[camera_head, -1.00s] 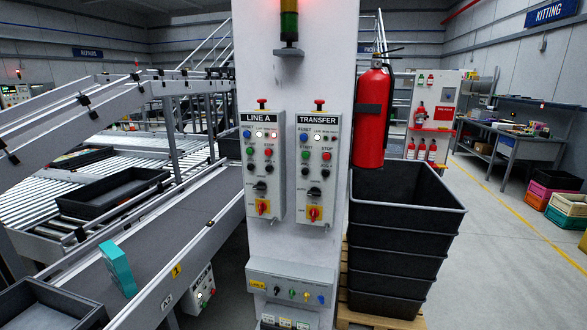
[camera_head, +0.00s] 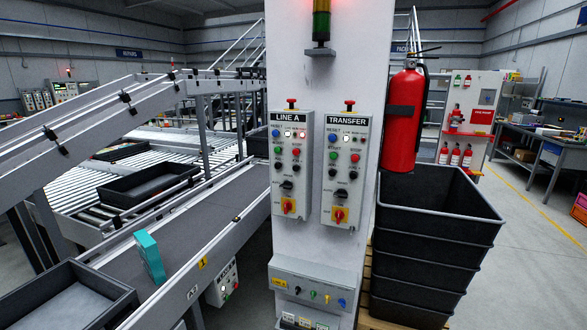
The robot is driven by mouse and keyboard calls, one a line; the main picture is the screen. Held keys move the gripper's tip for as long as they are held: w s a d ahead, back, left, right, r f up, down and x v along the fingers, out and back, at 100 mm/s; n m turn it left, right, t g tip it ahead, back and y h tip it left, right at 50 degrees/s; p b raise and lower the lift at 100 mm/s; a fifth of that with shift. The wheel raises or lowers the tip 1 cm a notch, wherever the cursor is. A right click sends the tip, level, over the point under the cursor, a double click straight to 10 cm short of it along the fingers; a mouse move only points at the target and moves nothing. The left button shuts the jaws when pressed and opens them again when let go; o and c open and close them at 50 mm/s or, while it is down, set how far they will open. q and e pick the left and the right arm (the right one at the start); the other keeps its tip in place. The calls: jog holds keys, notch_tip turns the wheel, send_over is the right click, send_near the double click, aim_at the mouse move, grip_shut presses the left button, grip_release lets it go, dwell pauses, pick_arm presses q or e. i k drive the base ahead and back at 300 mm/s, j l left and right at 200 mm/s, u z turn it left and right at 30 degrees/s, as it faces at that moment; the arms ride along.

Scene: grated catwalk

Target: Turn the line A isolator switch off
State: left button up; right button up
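The LINE A panel (camera_head: 291,163) is a grey box on the left of the white pillar's front face. Its isolator switch (camera_head: 289,206) is a red rotary handle on a yellow plate at the bottom of the panel. The handle is too small to tell its exact position. Above it are a black selector, several buttons and lamps, and a red mushroom button on top. The TRANSFER panel (camera_head: 341,170) beside it on the right has a similar red and yellow switch (camera_head: 339,215). Neither of my grippers shows in the view.
The white pillar (camera_head: 310,75) bears both panels and a lower connection box (camera_head: 307,287). A fire extinguisher (camera_head: 403,120) and stacked black bins (camera_head: 430,240) stand at its right. A conveyor (camera_head: 200,235) with a teal box (camera_head: 149,257) runs along the left.

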aim_at(287, 205)
jog(key=j+z, duration=0.2)
jog(key=z, duration=0.15)
jog(key=j+z, duration=0.2)
jog(key=z, duration=0.2)
jog(key=k+j+z, duration=0.1)
jog(key=z, duration=0.25)
jog(key=j, duration=0.05)
